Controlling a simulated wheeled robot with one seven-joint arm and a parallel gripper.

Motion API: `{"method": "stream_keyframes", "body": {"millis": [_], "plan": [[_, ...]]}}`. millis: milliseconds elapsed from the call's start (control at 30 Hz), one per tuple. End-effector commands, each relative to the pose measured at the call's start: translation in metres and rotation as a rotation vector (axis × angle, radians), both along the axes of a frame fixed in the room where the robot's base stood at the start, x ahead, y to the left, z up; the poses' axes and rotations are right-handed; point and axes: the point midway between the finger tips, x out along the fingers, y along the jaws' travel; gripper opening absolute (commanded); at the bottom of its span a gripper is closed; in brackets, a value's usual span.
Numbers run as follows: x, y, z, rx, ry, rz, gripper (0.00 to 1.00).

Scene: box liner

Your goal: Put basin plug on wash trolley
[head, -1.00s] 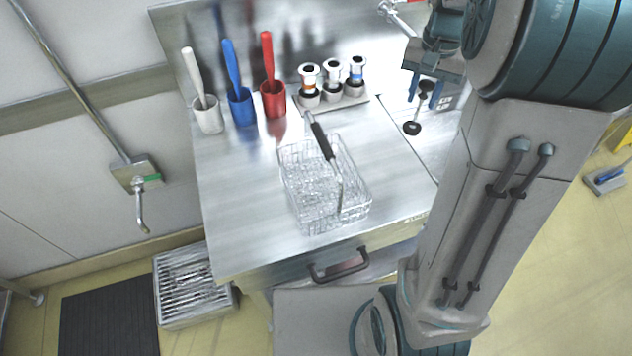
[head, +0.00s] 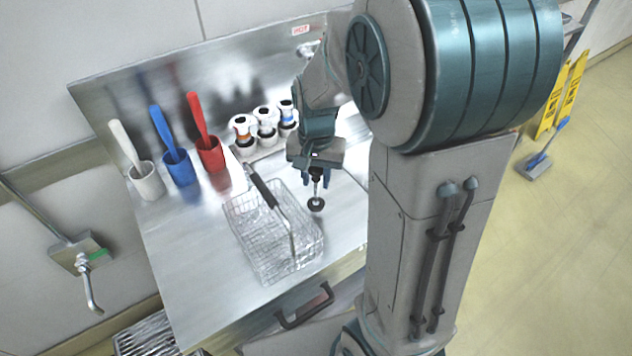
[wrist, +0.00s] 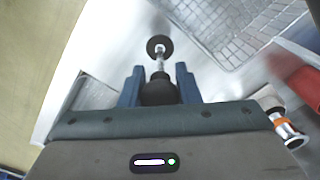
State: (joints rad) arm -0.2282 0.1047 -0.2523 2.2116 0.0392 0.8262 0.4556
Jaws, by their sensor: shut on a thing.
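The basin plug (head: 316,204) has a black disc, a thin metal stem and a black rounded end. My gripper (head: 317,182) is shut on it, with the disc hanging downward. In the wrist view the rounded black end of the plug (wrist: 159,92) sits between the blue fingers of my gripper (wrist: 160,80); the stem and disc stick out beyond them. The plug is just right of the wire basket, over the steel worktop (head: 190,255); whether it touches the top is unclear. No separate trolley can be made out with certainty.
The wire basket (head: 262,250) with a black-handled bar stands on the worktop. White, blue (head: 182,167) and red (head: 210,155) cups with handled tools stand behind, beside several white-capped bottles (head: 266,125). A drawer handle (head: 305,306) is in front. Yellow signs (head: 563,95) stand right.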

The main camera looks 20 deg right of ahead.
Motion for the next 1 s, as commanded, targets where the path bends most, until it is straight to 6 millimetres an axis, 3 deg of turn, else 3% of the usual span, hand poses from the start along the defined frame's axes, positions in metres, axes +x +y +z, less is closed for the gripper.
{"method": "stream_keyframes", "body": {"millis": [200, 600, 633, 700, 1000], "plan": [[-0.001, -0.001, -0.027, 0.000, 0.004, 0.000, 0.00], [0.000, -0.001, -0.033, 0.000, 0.001, -0.001, 0.00], [0.000, -0.001, -0.032, 0.000, 0.001, 0.000, 0.38], [0.000, -0.001, -0.031, 0.000, 0.001, 0.000, 0.51], [0.000, -0.001, -0.029, 0.000, 0.001, 0.000, 0.51]]}}
